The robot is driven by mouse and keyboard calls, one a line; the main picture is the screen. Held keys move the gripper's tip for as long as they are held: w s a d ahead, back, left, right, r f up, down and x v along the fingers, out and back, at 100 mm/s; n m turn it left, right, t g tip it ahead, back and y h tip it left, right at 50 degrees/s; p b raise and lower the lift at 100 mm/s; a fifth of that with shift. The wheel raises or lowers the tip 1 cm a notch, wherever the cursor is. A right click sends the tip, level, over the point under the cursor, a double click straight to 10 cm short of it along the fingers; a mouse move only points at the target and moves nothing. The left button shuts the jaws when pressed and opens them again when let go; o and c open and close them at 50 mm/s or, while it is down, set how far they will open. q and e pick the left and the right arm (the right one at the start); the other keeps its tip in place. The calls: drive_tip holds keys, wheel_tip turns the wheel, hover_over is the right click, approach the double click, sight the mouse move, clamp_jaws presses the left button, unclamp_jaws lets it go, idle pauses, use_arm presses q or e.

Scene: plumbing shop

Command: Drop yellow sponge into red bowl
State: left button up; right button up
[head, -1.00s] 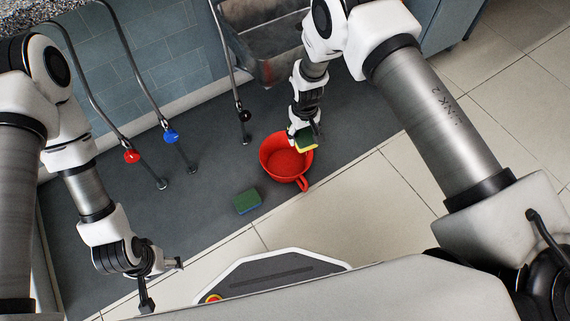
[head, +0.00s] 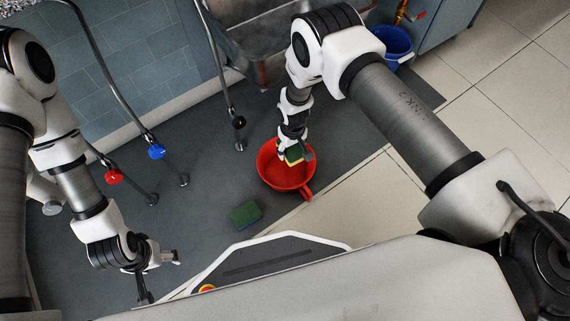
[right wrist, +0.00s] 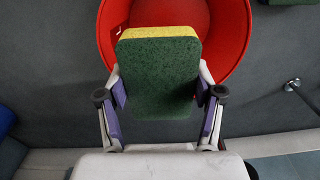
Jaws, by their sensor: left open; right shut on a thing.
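The red bowl (head: 287,180) with a handle sits on the dark grey floor mat in the middle of the head view. It also shows at the top of the right wrist view (right wrist: 236,30). My right gripper (head: 293,152) is shut on the yellow sponge (head: 294,155), which has a green scouring side. In the right wrist view the sponge (right wrist: 156,72) is between the fingers (right wrist: 160,95), over the near part of the bowl. Whether it touches the bowl is unclear. My left gripper (head: 160,277) is open and empty at the lower left.
A second sponge, green and blue (head: 245,215), lies on the mat left of the bowl. Pipes with a red valve (head: 114,176) and a blue valve (head: 156,152) stand along the wall. A blue bucket (head: 397,45) is at the upper right, near a metal basin (head: 262,50).

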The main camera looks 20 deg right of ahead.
wheel_tip(320, 180, down, 5)
drive_tip(key=b, duration=0.4)
drive_tip(key=shift+f, duration=0.1)
drive_tip(key=o, duration=1)
wheel_tip(320, 180, up, 12)
drive_tip(key=shift+r, duration=0.1)
drive_tip(key=shift+s, duration=0.15)
